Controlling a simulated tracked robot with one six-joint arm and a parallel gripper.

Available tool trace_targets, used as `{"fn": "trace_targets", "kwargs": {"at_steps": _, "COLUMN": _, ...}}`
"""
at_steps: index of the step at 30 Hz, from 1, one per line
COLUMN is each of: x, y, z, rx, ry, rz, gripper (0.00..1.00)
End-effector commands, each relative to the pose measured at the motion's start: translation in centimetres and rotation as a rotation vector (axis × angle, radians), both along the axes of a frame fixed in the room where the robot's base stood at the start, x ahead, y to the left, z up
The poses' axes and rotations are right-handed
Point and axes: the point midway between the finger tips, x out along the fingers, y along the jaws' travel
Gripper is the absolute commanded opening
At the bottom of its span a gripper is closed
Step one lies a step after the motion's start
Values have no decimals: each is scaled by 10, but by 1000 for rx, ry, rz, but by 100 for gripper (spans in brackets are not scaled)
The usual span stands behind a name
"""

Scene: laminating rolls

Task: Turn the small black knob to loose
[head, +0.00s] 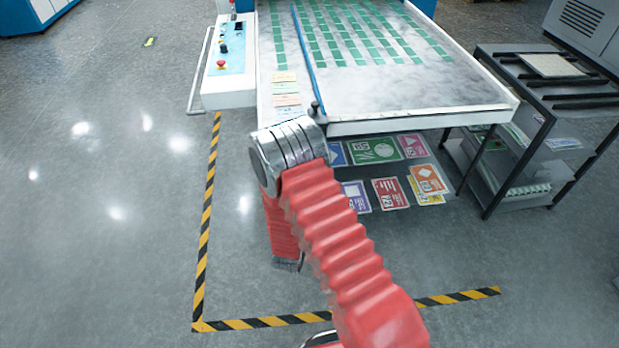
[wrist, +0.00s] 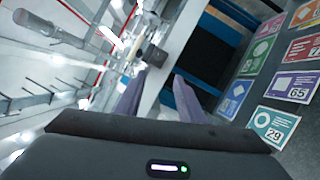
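A small black knob (head: 316,106) stands upright at the front edge of the machine's table, at the near end of a blue strip (head: 308,50), just above my arm's silver joint. Whether it is set tight or loose cannot be told. In the wrist view my gripper (wrist: 159,76) is open, its two fingers apart with nothing between them. A small dark block (wrist: 155,57) shows beyond the fingertips by a white edge; I cannot tell whether it is the knob. My gripper's fingers are not visible in the head view.
A control panel (head: 235,62) with a red button (head: 221,65) sits left of the table (head: 420,120). Printed colored cards (head: 390,192) lie under the table front. A dark rack (head: 490,185) stands at right. Striped tape (head: 204,240) marks the floor; the left floor is clear.

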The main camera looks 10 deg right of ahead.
Motion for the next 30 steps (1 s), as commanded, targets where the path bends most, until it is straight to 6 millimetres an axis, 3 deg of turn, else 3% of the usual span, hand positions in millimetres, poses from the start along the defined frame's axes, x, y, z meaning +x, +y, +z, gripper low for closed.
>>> {"fn": "trace_targets", "kwargs": {"at_steps": 8, "x": 20, "y": -1, "z": 25, "rx": 176, "ry": 21, "rz": 34, "gripper": 35}}
{"fn": "trace_targets", "kwargs": {"at_steps": 18, "x": 45, "y": 5, "z": 77, "rx": 560, "ry": 93, "rz": 106, "gripper": 35}}
{"fn": "trace_targets", "kwargs": {"at_steps": 30, "x": 38, "y": 13, "z": 142, "rx": 956, "ry": 204, "rz": 151, "gripper": 35}}
